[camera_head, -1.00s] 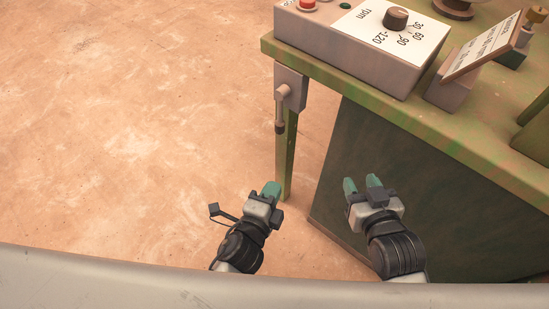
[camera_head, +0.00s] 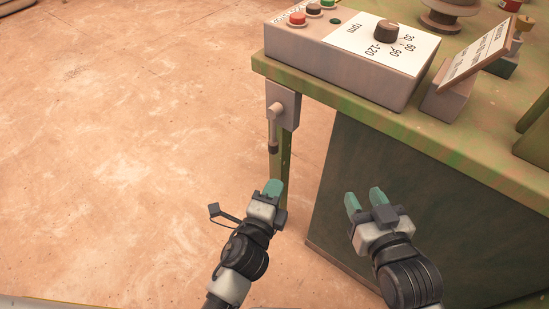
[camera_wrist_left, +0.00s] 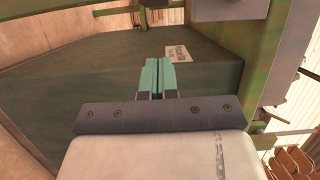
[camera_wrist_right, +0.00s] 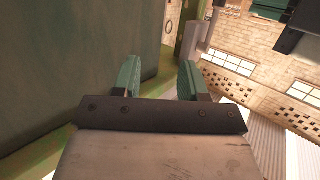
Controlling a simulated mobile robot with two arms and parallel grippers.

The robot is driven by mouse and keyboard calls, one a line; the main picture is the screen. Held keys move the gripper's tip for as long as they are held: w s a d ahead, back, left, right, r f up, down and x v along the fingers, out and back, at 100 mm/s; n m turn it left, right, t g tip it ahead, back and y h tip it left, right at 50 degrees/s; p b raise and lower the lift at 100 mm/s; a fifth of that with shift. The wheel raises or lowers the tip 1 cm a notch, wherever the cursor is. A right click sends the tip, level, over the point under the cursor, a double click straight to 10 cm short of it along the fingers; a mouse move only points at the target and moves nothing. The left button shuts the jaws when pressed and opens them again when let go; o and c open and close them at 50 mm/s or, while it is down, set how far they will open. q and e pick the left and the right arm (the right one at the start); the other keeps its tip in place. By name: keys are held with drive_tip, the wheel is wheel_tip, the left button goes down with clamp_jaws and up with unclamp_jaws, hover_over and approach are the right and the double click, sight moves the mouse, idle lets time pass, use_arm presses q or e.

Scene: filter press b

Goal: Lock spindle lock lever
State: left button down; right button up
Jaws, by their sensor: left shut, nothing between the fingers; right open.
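The lever (camera_head: 273,132), which I take to be the spindle lock lever, hangs straight down from a grey box (camera_head: 284,103) at the bench's left front corner. Its lower end is dark. My left gripper (camera_head: 272,188) is shut and empty, below the lever in the head view and apart from it. Its green fingers also show pressed together in the left wrist view (camera_wrist_left: 158,76). My right gripper (camera_head: 364,200) is open and empty in front of the dark panel, right of the lever. Its spread fingers show in the right wrist view (camera_wrist_right: 158,80).
The green bench (camera_head: 420,130) carries a control box (camera_head: 320,62) with an rpm dial (camera_head: 386,31) and several buttons. A tilted sign (camera_head: 477,50) stands to its right. A dark green panel (camera_head: 400,180) fills the space below. Floor (camera_head: 130,150) at left is clear.

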sight(275, 130)
use_arm(q)
drive_tip(key=w, duration=0.8)
drive_tip(key=shift+w+b, duration=0.35)
use_arm(e)
drive_tip(key=shift+w+a+r+t, duration=0.15)
drive_tip(key=shift+r+t, duration=0.35)
drive_tip(key=shift+r, duration=0.05)
drive_tip(key=shift+w+a+r+t, duration=0.1)
drive_tip(key=shift+w+r+t, duration=0.05)
drive_tip(key=shift+r+t, duration=0.4)
use_arm(q)
drive_tip(key=shift+a, duration=0.1)
